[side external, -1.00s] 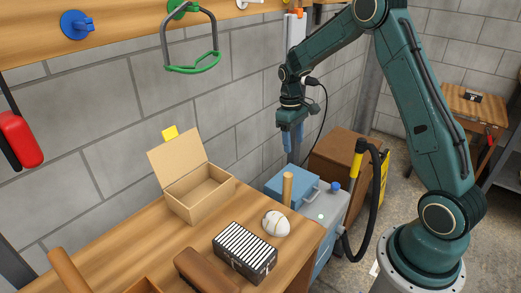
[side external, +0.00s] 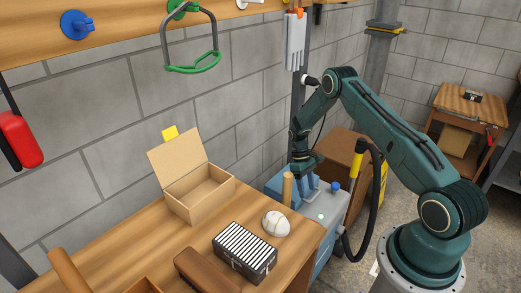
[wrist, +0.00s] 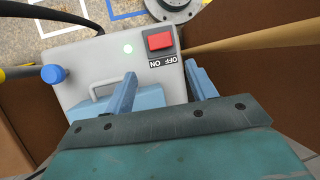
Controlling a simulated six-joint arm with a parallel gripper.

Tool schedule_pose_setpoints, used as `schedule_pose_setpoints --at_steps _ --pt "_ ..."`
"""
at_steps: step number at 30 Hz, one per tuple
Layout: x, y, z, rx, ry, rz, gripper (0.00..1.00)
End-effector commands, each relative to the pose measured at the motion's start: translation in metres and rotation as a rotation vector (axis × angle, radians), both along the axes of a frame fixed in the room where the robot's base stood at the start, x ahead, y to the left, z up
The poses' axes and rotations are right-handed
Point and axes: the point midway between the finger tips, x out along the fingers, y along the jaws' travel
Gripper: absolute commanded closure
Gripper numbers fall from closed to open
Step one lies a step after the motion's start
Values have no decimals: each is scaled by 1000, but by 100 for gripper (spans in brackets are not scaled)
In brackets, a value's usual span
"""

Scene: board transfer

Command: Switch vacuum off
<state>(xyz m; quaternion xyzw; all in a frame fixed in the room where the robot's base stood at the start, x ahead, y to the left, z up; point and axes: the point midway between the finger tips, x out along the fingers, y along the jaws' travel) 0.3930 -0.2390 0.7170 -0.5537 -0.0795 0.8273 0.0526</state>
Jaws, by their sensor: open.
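The vacuum (side external: 333,206) is a grey box with a blue lid beside the workbench; its grey top also shows in the wrist view (wrist: 85,62). On that top is a red rocker switch (wrist: 160,41) with an upside-down "OFF ON" label (wrist: 163,61). A small green light (wrist: 127,49) glows beside it. My gripper (side external: 311,193) is low over the vacuum, pointing down. In the wrist view my gripper (wrist: 160,76) is open and empty, its blue fingers apart, with the switch just beyond the fingertips. Whether a finger touches the vacuum cannot be told.
A blue knob (wrist: 54,74) and black hose (side external: 370,205) are on the vacuum. A brown cabinet (side external: 334,152) stands behind it.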

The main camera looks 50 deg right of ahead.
Motion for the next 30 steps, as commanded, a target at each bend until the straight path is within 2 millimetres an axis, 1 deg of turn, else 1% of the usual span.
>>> schedule_pose_setpoints --at_steps 8,14,20,30 --pt "-1 0 -3 2 2 0 44" --pt "-6 2 -13 3 4 0 44" --pt "-15 6 -33 3 5 -1 44" --pt "-34 15 -79 3 4 -2 44"
